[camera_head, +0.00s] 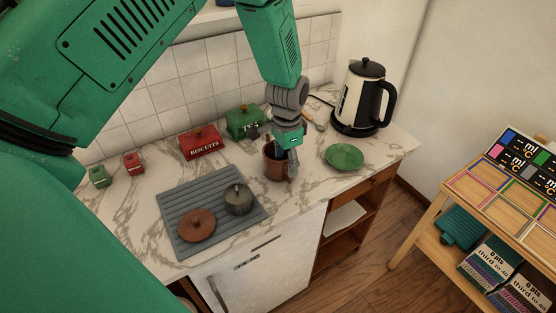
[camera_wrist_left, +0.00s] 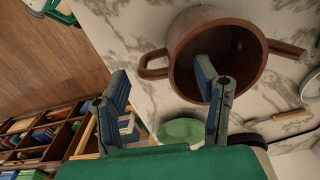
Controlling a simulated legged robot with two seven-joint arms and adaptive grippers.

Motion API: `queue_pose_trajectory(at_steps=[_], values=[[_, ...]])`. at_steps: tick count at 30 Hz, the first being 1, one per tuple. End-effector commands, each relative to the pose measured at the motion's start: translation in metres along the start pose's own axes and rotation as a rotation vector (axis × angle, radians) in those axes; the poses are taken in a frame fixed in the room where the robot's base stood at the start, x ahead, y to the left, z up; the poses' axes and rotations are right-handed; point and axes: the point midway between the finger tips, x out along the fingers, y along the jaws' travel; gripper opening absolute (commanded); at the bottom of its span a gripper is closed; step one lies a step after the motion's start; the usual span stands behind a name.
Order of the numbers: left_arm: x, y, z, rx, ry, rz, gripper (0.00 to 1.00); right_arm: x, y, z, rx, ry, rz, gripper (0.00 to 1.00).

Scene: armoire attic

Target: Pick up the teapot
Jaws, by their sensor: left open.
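The teapot (camera_head: 271,166) is brown and lidless, standing on the marble counter near the front edge. In the left wrist view the teapot (camera_wrist_left: 187,37) shows its round open mouth, a loop handle at left and a spout at right. My left gripper (camera_head: 286,163) points down at it from above, open. In the left wrist view my left gripper (camera_wrist_left: 161,70) has one finger over or inside the mouth and the other outside, beyond the handle. The handle lies between the fingers. I cannot tell whether either finger touches. My right gripper does not show clearly.
A green plate (camera_head: 344,156) and a kettle (camera_head: 363,98) stand at right. A red biscuit tin (camera_head: 201,143) and a green tin (camera_head: 243,122) stand behind.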

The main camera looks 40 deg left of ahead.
Motion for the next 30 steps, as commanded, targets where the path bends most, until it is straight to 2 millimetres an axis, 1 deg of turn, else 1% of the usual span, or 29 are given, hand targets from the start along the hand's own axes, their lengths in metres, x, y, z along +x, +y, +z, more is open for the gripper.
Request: queue_pose_trajectory(at_steps=[1, 3, 6, 14, 15, 17, 18, 19, 20, 30], values=[[0.007, 0.004, -0.001, 0.002, -0.004, 0.000, 0.56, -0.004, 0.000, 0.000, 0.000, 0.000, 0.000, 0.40], [0.018, 0.005, -0.002, 0.002, -0.004, -0.001, 0.56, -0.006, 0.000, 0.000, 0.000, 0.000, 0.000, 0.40], [0.027, 0.006, -0.004, 0.002, -0.003, -0.003, 0.56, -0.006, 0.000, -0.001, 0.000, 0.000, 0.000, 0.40], [0.030, 0.006, -0.003, 0.002, 0.000, -0.004, 0.56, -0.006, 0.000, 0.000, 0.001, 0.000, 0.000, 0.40], [0.031, 0.005, -0.003, 0.002, 0.000, -0.002, 0.49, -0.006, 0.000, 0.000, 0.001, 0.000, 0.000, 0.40], [0.031, 0.005, -0.002, 0.002, 0.000, -0.002, 0.28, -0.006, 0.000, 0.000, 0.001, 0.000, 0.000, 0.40], [0.031, 0.004, -0.002, 0.002, 0.000, -0.001, 0.14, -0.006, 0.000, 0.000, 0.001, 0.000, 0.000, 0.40], [0.031, 0.004, -0.002, 0.002, 0.000, -0.001, 0.04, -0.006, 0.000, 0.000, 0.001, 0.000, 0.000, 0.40], [0.031, 0.004, -0.002, 0.002, 0.000, -0.001, 0.00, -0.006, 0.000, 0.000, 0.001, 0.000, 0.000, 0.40], [0.032, 0.003, -0.002, 0.002, -0.002, -0.002, 0.00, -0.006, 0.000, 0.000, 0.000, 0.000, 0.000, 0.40]])
